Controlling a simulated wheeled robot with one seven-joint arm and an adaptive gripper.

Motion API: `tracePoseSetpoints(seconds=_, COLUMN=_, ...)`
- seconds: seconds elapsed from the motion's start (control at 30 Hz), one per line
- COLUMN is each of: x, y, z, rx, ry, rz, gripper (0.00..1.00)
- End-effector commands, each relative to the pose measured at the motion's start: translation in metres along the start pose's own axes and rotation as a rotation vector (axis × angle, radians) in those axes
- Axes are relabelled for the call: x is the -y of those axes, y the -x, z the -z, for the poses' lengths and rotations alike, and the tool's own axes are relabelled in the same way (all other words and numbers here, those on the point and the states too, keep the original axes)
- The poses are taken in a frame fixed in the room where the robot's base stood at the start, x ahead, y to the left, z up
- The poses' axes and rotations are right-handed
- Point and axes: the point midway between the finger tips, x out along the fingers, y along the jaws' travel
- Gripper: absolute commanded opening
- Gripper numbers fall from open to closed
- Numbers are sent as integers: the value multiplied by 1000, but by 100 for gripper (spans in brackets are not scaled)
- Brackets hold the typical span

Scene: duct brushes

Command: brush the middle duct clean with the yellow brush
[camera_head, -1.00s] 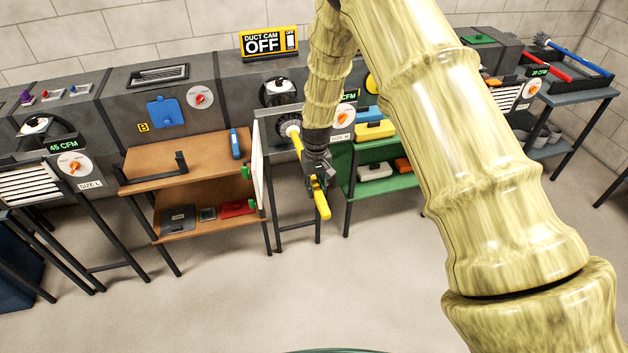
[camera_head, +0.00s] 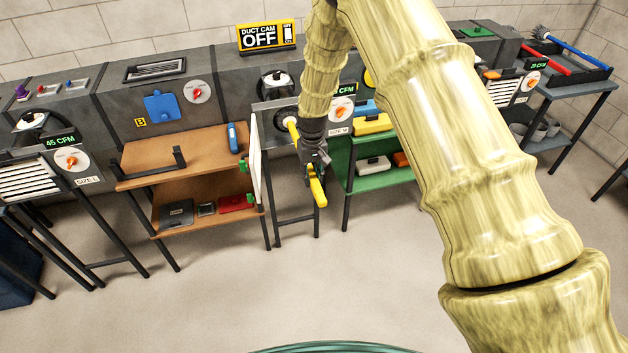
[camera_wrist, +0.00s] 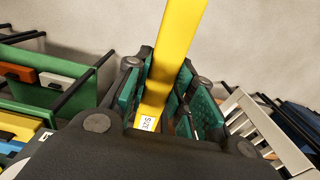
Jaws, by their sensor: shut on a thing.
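The yellow brush (camera_head: 318,192) is held in my gripper (camera_head: 312,172), its handle end sticking out toward the near side. In the wrist view, the brush's flat yellow handle (camera_wrist: 178,40) lies between the two green-padded fingers of my gripper (camera_wrist: 163,88), and a size tag shows on it. The brush's far end points at the front opening of the middle duct (camera_head: 283,118), the one marked SIZE M. Its bristles do not show; they seem to be inside the opening. My arm hides part of this duct.
A white panel (camera_head: 256,165) stands left of the brush, close to it. A brown shelf (camera_head: 165,160) is further left. A green shelf (camera_head: 375,178) with cases stands just right. The duct cam sign (camera_head: 266,37) reads OFF. The floor in front is clear.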

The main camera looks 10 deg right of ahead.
Motion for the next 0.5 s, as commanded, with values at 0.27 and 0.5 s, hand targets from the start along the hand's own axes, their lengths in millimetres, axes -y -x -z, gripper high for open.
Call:
tracePoseSetpoints(seconds=0.27, x=0, y=-1, z=22, rx=-1, ry=0, rz=0, gripper=0)
tracePoseSetpoints(seconds=0.5, x=0, y=-1, z=40, rx=-1, ry=0, rz=0, gripper=0)
